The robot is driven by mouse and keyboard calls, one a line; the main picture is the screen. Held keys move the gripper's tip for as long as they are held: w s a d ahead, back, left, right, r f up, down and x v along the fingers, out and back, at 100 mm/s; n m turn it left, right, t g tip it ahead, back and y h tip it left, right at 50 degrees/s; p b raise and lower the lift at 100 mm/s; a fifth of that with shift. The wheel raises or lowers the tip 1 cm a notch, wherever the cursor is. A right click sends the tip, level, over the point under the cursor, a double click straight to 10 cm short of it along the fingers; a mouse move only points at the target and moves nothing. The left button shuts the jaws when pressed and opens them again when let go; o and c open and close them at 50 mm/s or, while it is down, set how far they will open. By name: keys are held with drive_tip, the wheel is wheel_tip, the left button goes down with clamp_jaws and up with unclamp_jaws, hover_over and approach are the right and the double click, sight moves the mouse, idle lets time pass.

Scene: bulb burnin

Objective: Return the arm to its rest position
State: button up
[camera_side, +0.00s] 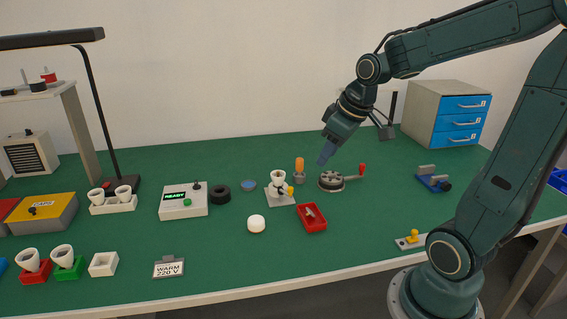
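A blue-drawered cabinet (446,112) and a small blue clamp (433,179) stand right. A desk lamp (95,95) rises left. The front middle is mostly clear.

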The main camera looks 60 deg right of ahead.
drive_tip(key=s+a+r+t, duration=0.1)
drive_tip(key=s+a+r, duration=0.2)
drive_tip(key=s+a, duration=0.8)
drive_tip(key=shift+r, duration=0.3)
idle(1.3)
